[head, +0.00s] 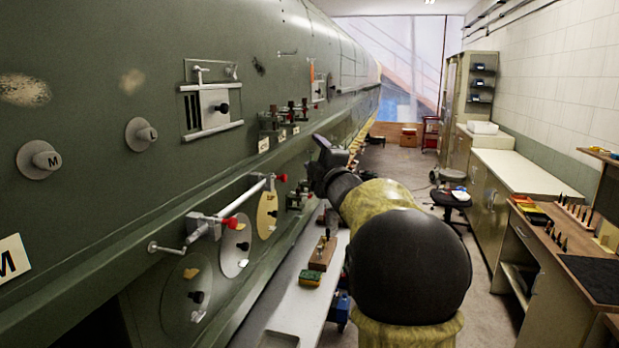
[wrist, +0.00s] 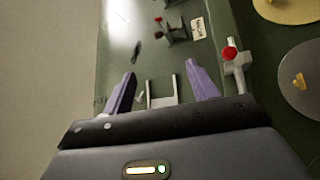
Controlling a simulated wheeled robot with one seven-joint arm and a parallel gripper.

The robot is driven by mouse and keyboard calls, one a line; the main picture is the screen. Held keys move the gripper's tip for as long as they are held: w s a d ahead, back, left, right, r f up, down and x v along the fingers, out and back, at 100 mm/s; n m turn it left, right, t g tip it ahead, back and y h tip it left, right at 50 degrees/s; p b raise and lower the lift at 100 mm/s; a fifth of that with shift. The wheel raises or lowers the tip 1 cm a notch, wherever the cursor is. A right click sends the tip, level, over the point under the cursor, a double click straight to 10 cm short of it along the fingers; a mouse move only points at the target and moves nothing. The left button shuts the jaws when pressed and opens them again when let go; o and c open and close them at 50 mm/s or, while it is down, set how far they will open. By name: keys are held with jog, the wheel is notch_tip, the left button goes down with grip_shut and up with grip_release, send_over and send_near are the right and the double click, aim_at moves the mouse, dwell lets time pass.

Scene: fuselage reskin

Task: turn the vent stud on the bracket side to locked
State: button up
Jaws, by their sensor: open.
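In the head view, a grey slotted vent plate (head: 205,108) sits between two rails on the green fuselage, with a dark stud (head: 222,107) at its right. A similar smaller plate (head: 319,89) is farther along, beside an orange strip. Which of these studs the task means, and its locked mark, I cannot tell.
A bar with red ends (head: 240,206) juts from the fuselage. Its red knob (wrist: 230,54) seems to show near the right finger. Discs with studs (head: 187,302) lie below.

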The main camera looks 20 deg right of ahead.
jog(key=f+m, duration=0.1)
jog(key=a+f+m+g, duration=0.1)
jog(key=f, duration=0.1)
jog(key=f+m+g+h, duration=0.1)
jog(key=f, duration=0.1)
jog(key=shift+s+a+f, duration=0.15)
jog(key=shift+s+a, duration=0.05)
jog(key=shift+a, duration=0.2)
jog(key=shift+c, duration=0.9)
jog(key=shift+a+f, duration=0.1)
jog(key=shift+f, duration=0.15)
jog(key=shift+c, duration=0.9)
jog(key=s+a+f+m+g, duration=0.3)
jog(key=s+f, duration=0.1)
jog(key=f, duration=0.3)
jog(key=s+a+f+m+g, duration=0.2)
jog(key=s+a+f+g, duration=0.15)
jog(key=f, duration=0.35)
jog(key=s+a+f+m+g, duration=0.3)
jog(key=s+a+f, duration=0.1)
jog(key=f, duration=0.3)
jog(key=s+a+f+m+g+y, duration=0.1)
jog(key=s+a+f+m+g, duration=0.1)
jog(key=s+f, duration=0.4)
jog(key=s+a+f+m+g+y, duration=0.1)
jog(key=s+a+f+g, duration=0.3)
jog(key=s, duration=0.8)
jog(key=shift+s+a+f+m+g, duration=0.35)
jog(key=shift+a+f+m, duration=0.3)
jog(key=shift+f, duration=0.3)
